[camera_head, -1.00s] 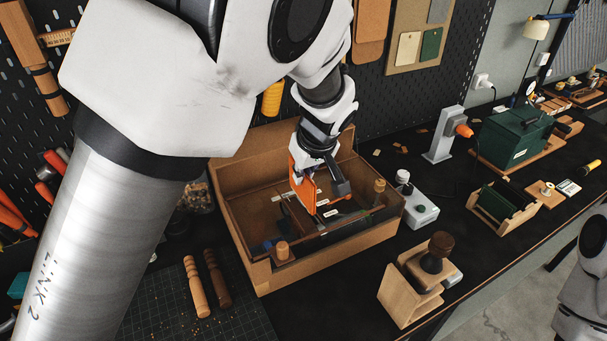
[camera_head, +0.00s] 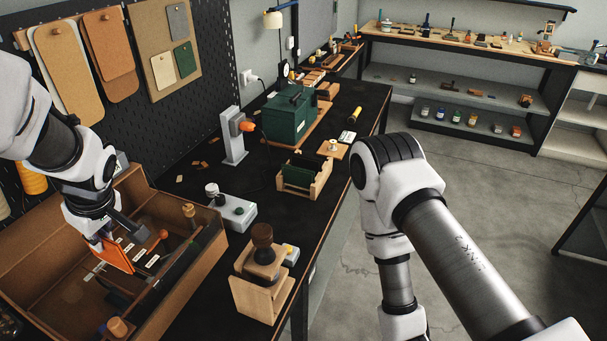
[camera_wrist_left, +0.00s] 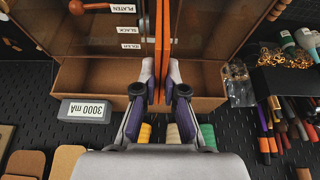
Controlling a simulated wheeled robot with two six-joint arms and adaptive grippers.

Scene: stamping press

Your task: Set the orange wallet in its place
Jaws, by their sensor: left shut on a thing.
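The orange wallet (camera_head: 117,257) is a thin flat panel held upright over the open brown box (camera_head: 200,262). My left gripper (camera_head: 97,240) is shut on it from above. In the left wrist view the wallet (camera_wrist_left: 162,38) shows edge-on between the two fingertips (camera_wrist_left: 161,82). Its lower edge is inside the box outline; I cannot tell whether it touches the floor of the box. White labels, among them PLATEN (camera_wrist_left: 122,8), lie beside it. My right arm crosses the right of the head view, its gripper out of frame.
Right of the box are a grey unit with a green button (camera_head: 238,213) and a wooden stand with a dark knob (camera_head: 262,285). Further back are a wooden rack with green pieces (camera_head: 303,178) and a green machine (camera_head: 290,115).

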